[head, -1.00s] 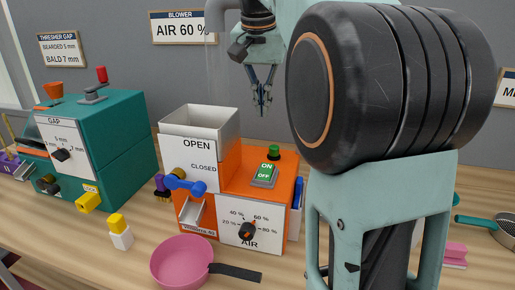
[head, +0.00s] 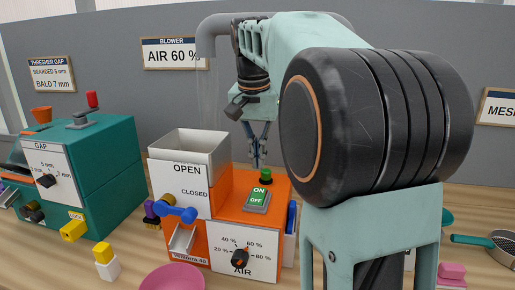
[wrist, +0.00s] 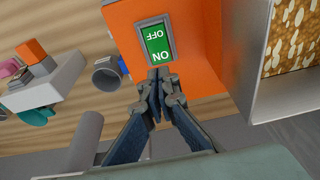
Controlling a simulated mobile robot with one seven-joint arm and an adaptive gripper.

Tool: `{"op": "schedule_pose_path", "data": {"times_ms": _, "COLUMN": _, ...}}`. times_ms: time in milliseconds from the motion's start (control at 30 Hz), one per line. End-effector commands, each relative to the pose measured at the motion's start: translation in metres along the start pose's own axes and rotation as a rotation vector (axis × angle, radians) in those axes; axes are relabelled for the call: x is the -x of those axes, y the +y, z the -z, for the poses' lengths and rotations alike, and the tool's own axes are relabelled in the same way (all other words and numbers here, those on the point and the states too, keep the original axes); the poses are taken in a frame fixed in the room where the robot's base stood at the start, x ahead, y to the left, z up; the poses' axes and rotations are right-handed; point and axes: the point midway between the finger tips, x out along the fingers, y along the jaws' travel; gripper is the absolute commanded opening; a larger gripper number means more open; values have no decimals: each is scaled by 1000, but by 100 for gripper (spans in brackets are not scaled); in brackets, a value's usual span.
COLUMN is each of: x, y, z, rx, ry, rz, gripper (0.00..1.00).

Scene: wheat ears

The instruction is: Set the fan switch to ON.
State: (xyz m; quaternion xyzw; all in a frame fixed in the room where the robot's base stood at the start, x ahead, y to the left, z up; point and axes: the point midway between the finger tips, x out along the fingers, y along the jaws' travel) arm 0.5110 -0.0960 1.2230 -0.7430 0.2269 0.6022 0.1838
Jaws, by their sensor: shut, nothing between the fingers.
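The fan switch (head: 257,199) is a green rocker in a grey frame on top of the orange blower box (head: 232,190). It is marked ON on its far half and OFF on its near half in the head view. Which half is pressed down I cannot tell. The switch also shows in the wrist view (wrist: 158,45), with the ON half nearest my fingers. My gripper (head: 257,163) is shut and empty, pointing down above the back of the box. In the wrist view its fingertips (wrist: 161,76) appear just beyond the ON end; contact is not clear.
A green round button (head: 266,175) stands behind the switch. The hopper (head: 190,144) rises left of it; grain (wrist: 291,38) shows inside. The AIR dial (head: 240,258) is on the front. A teal thresher (head: 100,165) stands left, a pink bowl (head: 172,278) in front.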

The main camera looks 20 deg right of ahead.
Motion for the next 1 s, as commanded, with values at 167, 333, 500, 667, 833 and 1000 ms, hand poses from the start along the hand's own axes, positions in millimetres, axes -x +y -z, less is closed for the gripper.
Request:
{"op": "schedule_pose_path", "data": {"times_ms": 167, "x": -39, "y": 0, "z": -1, "rx": 0, "ry": -2, "rz": -1, "gripper": 0}}
{"op": "schedule_pose_path", "data": {"times_ms": 333, "x": -63, "y": 0, "z": 0, "rx": 0, "ry": -1, "rz": -1, "gripper": 0}}
{"op": "schedule_pose_path", "data": {"times_ms": 500, "x": -73, "y": 0, "z": 0, "rx": 0, "ry": 0, "rz": 0, "gripper": 0}}
{"op": "schedule_pose_path", "data": {"times_ms": 667, "x": -74, "y": 0, "z": 0, "rx": 0, "ry": 1, "rz": 0, "gripper": 0}}
{"op": "schedule_pose_path", "data": {"times_ms": 833, "x": -74, "y": 0, "z": 0, "rx": 0, "ry": 1, "rz": 0, "gripper": 0}}
{"op": "schedule_pose_path", "data": {"times_ms": 1000, "x": -72, "y": 0, "z": 2, "rx": -1, "ry": -18, "rz": 0, "gripper": 0}}
